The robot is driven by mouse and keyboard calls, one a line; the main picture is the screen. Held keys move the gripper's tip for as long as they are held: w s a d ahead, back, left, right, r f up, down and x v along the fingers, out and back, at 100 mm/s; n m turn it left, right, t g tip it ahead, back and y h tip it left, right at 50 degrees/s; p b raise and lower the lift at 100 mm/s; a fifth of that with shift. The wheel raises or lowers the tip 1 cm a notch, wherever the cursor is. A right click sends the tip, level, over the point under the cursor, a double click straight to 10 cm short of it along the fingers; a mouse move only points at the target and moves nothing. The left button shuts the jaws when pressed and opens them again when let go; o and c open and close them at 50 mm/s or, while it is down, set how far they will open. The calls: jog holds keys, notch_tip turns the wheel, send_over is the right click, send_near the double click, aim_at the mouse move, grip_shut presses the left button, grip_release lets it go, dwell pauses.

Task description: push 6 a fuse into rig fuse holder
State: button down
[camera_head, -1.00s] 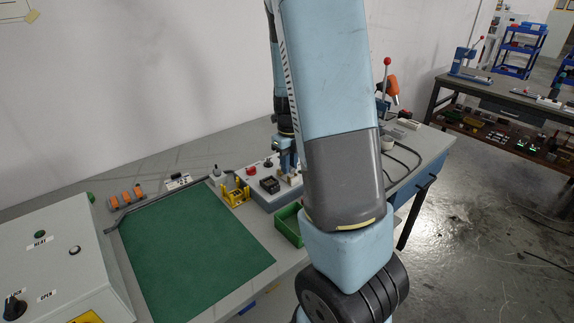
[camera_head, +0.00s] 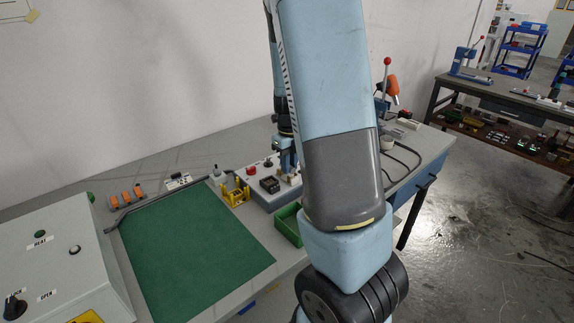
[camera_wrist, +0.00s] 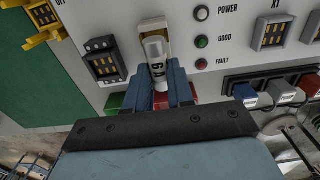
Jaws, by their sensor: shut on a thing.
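My gripper (camera_wrist: 160,84) is shut on the fuse (camera_wrist: 157,60), with a blue finger on each side of it. The fuse is a white cylinder with a grey band and a dark "6" marking. The rig fuse holder (camera_wrist: 152,24) is a cream block with a tan inner slot on the grey rig panel. The fuse lies over the holder's slot; I cannot tell how far it is seated. In the head view my gripper (camera_head: 288,166) is down at the grey rig box (camera_head: 262,196), and my arm hides part of the rig.
Beside the holder are a black socket (camera_wrist: 104,62) and the POWER, GOOD and FAULT lamps (camera_wrist: 201,41). Plugged blue and red connectors (camera_wrist: 250,95) sit at the right. In the head view, a yellow rack (camera_head: 235,192), a green bin (camera_head: 288,225) and a clear green mat (camera_head: 190,245) are nearby.

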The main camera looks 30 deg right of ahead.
jog(key=shift+f, duration=0.35)
dwell(0.3)
jog(key=c, duration=0.9)
grip_release()
notch_tip(320, 180, up, 14)
jog(key=shift+f, duration=0.1)
